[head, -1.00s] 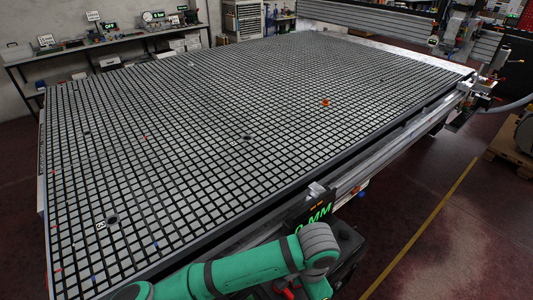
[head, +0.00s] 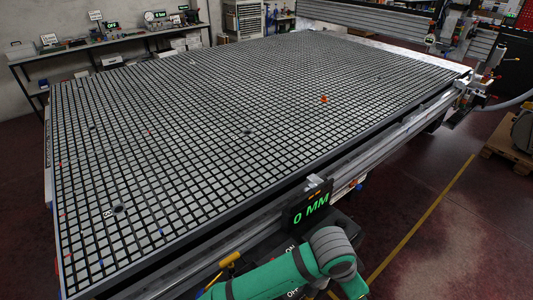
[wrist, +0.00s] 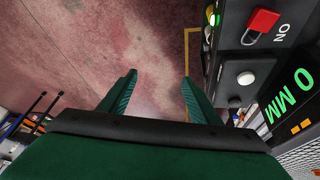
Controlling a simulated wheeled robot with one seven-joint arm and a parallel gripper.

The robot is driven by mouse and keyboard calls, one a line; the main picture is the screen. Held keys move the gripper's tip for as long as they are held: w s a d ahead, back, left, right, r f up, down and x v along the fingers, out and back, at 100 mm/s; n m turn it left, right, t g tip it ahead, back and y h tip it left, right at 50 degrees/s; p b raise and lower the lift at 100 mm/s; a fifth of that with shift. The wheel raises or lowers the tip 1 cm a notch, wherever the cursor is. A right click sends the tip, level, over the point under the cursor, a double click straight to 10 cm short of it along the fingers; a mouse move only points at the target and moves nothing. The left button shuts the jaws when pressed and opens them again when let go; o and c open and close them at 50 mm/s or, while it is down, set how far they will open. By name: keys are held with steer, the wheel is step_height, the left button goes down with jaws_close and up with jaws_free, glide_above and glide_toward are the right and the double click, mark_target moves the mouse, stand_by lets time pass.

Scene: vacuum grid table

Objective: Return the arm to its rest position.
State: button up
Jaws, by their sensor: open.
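My green arm (head: 270,277) is folded low at the bottom of the head view, in front of the table's near edge. In the wrist view my gripper (wrist: 158,88) shows two green fingers standing well apart. Nothing is between them but the reddish floor (wrist: 120,40). In the head view the gripper itself is out of sight. The large vacuum grid table (head: 260,110) lies beyond the arm, and the arm is not over its grid.
A control box with a green "0 MM" display (head: 311,208) stands at the table's near edge, close to my arm. In the wrist view its panel (wrist: 245,75), with a red padlock (wrist: 262,22), is right of the fingers. Open floor (head: 440,250) lies right.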

steer(key=w+d+r+n+t+h, duration=0.4)
steer(key=d+r+n+t+h, duration=0.3)
steer(key=d+r+h, duration=0.5)
steer(key=s+a+f+n+t+y, duration=0.35)
steer(key=a+f+n+y, duration=0.2)
steer(key=a, duration=0.35)
steer(key=s+a+f+n+t+y, duration=0.3)
steer(key=a+f+n+t+y, duration=0.3)
steer(key=a, duration=0.4)
steer(key=s+a+f+m+g+y, duration=0.1)
steer(key=s+a+f+m+y, duration=0.1)
steer(key=s+a, duration=0.6)
steer(key=s+a+f+m+g+y, duration=0.1)
steer(key=s+a+f+m+y, duration=0.1)
steer(key=s+a, duration=0.5)
steer(key=s+m+y, duration=0.1)
steer(key=s, duration=0.4)
steer(key=shift+a, duration=0.4)
